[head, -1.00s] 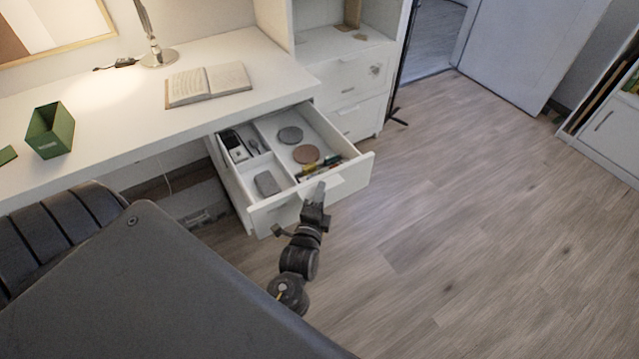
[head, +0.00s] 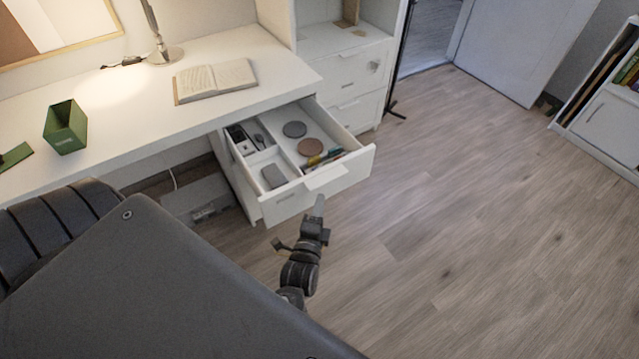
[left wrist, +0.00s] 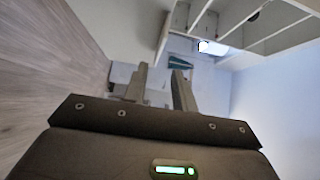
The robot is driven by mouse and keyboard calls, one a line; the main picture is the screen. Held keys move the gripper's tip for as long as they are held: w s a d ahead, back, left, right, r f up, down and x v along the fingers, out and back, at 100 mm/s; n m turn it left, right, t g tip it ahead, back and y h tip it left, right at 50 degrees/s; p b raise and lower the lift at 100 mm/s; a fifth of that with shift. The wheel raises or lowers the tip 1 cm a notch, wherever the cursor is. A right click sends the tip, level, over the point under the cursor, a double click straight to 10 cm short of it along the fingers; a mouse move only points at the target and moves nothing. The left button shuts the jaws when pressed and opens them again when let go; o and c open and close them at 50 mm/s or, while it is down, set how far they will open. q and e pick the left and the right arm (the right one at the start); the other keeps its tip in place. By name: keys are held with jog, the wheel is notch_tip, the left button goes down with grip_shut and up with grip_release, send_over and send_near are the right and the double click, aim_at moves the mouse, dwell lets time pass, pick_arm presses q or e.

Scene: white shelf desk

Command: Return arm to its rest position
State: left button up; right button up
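My left gripper (head: 318,208) is just in front of and below the open white drawer (head: 345,178) under the desk. It is apart from the drawer's handle (head: 325,179). In the left wrist view my left gripper (left wrist: 162,82) shows two fingers with a gap between them and nothing held. My left arm reaches up from the bottom of the head view. My right gripper is not in view.
The drawer sticks out from the desk (head: 120,110) and holds a brown disc (head: 311,147), a grey disc (head: 294,129), pens and small items. An open book (head: 215,80), a green box (head: 66,127) and a lamp (head: 160,52) stand on the desk. The floor (head: 470,200) at right is clear.

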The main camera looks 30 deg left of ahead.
pick_arm(q)
jog(key=shift+s+d+f, duration=0.2)
jog(key=shift+s, duration=0.05)
